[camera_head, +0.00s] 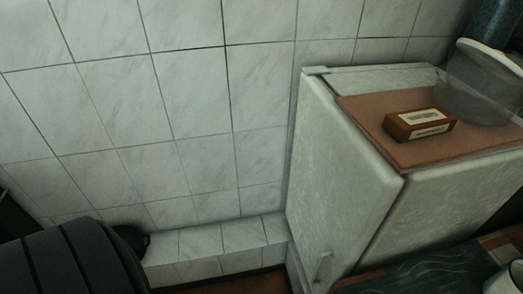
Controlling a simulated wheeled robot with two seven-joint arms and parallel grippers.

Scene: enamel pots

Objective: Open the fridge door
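A small pale fridge (445,195) stands at the right against the tiled wall, seen from above. Its door (340,165) is the pale panel on its left side, with a small handle (322,267) low down near the bottom of the picture. The door sits close against the body with only a thin dark seam, so it looks shut. The lower part of the fridge is cut off or hidden. Neither of my grippers is in view.
On the fridge's brown top (365,115) lie a small brown box (419,124) and a clear container with a white lid (485,85). A dark ridged object (70,262) fills the lower left. A dark-patterned surface (430,275) with a white cup (505,279) borders the lower right. A tiled ledge (210,245) runs along the wall.

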